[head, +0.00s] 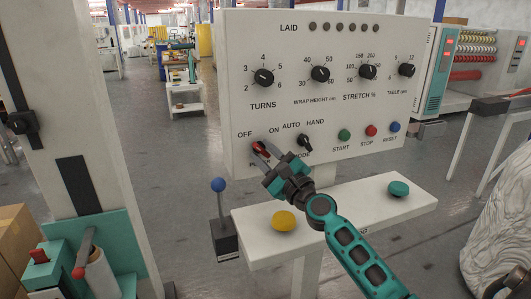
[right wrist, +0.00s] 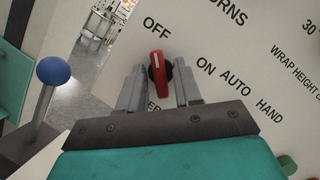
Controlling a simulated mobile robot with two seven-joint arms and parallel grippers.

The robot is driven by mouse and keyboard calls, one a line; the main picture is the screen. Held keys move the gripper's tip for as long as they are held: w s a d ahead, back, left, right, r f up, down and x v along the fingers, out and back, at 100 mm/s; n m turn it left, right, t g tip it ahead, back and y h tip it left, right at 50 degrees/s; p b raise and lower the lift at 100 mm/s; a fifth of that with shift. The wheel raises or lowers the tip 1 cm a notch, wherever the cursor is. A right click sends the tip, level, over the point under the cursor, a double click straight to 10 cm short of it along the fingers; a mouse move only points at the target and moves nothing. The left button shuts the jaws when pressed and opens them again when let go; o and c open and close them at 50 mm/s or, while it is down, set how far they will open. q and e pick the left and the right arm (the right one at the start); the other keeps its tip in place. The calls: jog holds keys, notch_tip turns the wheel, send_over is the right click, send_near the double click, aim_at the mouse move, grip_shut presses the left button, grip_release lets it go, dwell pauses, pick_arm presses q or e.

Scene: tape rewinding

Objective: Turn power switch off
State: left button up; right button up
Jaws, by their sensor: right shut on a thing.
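The red power switch (head: 261,149) is at the lower left of the white control panel (head: 300,105), below the OFF and ON labels. In the right wrist view the red switch (right wrist: 158,72) has its white mark towards the OFF label. My right gripper (head: 270,165) is at the switch, its two fingers (right wrist: 160,90) on either side of the knob, shut on it. The fingers hide part of the POWER label. My left gripper is not in view.
Right of the switch are the black mode knob (head: 305,141) and green (head: 344,135), red (head: 371,130) and blue (head: 395,127) buttons. A shelf (head: 340,222) below carries yellow (head: 284,221) and teal (head: 398,188) knobs. A blue-topped lever (head: 218,185) stands left.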

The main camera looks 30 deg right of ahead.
dwell(0.4)
jog(key=o, duration=0.7)
jog(key=shift+s+f, duration=0.15)
jog(key=shift+s, duration=0.1)
jog(key=b+v, duration=0.4)
jog(key=v, duration=0.8)
jog(key=shift+s, duration=0.15)
